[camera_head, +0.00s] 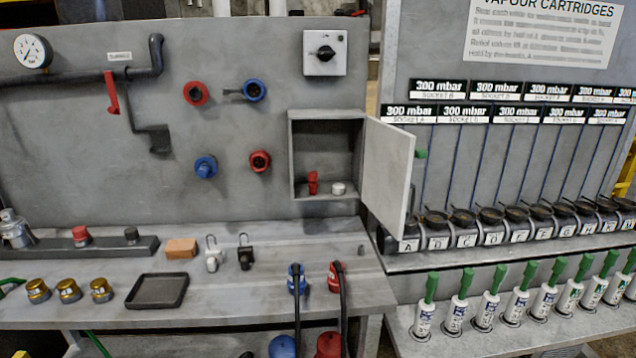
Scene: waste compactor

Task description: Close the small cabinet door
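The small cabinet (293,160) is a grey box on the upright grey panel, above the bench. Its door (388,172) is hinged on the right side and stands open, swung out toward me and to the right. A small green part, perhaps a handle, shows at the door's right edge (420,154). Inside the cabinet are a small red object (313,183) and a small pale round object (338,188) on its floor. My gripper is not in view.
The bench (220,290) below carries a black tray (157,291), padlocks (245,252), brass-coloured caps (69,291) and blue and red hose connectors (297,279). Labelled cartridges (437,229) and green-handled bottles (489,298) stand right of the door. The space before the cabinet looks clear.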

